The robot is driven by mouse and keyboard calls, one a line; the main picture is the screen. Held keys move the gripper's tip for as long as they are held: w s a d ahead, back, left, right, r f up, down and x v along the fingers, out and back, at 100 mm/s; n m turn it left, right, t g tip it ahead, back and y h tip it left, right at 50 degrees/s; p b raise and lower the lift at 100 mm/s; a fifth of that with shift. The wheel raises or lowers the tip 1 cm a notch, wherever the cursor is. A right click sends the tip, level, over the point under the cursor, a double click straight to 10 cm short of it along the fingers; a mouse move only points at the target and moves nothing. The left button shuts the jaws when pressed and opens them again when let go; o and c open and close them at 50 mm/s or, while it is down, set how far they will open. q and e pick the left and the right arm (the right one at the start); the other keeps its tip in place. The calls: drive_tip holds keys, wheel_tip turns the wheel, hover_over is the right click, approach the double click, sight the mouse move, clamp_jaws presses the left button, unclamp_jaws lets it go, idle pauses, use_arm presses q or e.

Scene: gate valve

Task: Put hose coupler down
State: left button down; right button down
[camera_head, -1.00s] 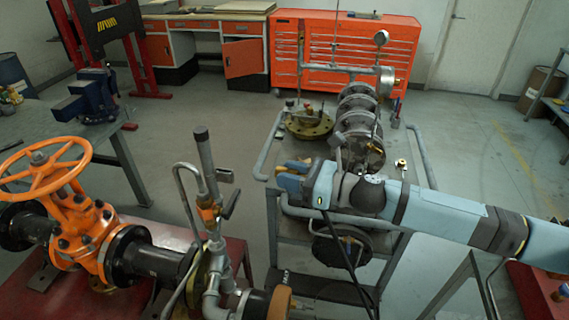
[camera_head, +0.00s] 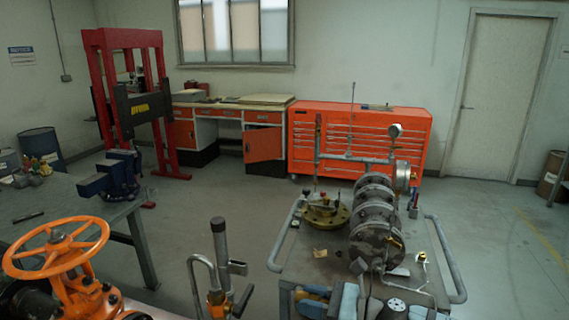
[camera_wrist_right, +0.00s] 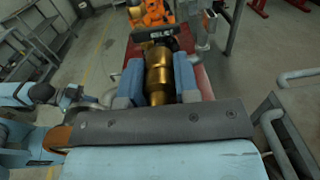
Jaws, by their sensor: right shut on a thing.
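The hose coupler is a brass stepped cylinder (camera_wrist_right: 160,78) in the right wrist view. It sits between the two blue fingers of my right gripper (camera_wrist_right: 160,85), which is shut on it. In the head view my right gripper (camera_head: 318,297) is at the bottom edge, by the near side of the cart (camera_head: 300,268). My left gripper is not in view.
An orange handwheel valve (camera_head: 55,250) and an upright pipe with a lever (camera_head: 221,262) stand at left. The floor behind is open.

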drive_tip(key=s+d+f+m+t+h, duration=0.2)
drive_tip(key=s+d+m+t+h, duration=0.2)
drive_tip(key=d+m+t+h, duration=0.2)
drive_tip(key=s+d+f+m+t+h, duration=0.2)
drive_tip(key=s+d+m+t+h, duration=0.2)
drive_tip(key=d+h, duration=0.7)
drive_tip(key=d+m+t, duration=0.1)
drive_tip(key=m+t, duration=0.1)
drive_tip(key=m, duration=0.2)
drive_tip(key=shift+d, duration=0.3)
drive_tip(key=shift+s, duration=0.1)
